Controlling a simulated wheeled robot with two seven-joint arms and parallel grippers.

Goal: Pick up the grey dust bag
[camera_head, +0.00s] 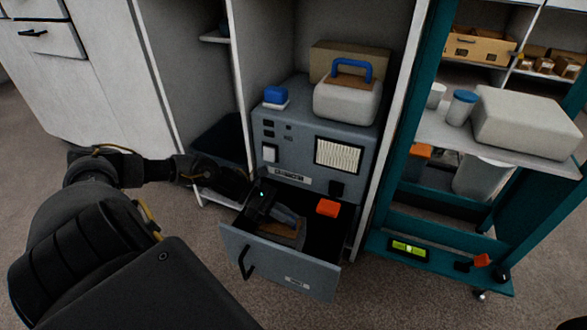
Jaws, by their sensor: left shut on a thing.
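My left arm reaches in from the left, and my left gripper (272,208) is down inside an open grey drawer (275,264). It is shut on a dark grey, soft-looking thing, which looks like the grey dust bag (290,215). The bag lies low in the drawer, against the jaws. The gripper hides part of the bag, and the fingertips are hard to make out in the shadow. I cannot tell whether the bag touches the drawer floor. My right gripper is not in view.
An orange block (327,208) sits at the drawer's right side. Above is a grey machine (290,150) carrying a white case with a blue handle (347,102) and a blue-topped item (276,97). A teal shelf cart (398,200) stands close on the right. Carpet in front is clear.

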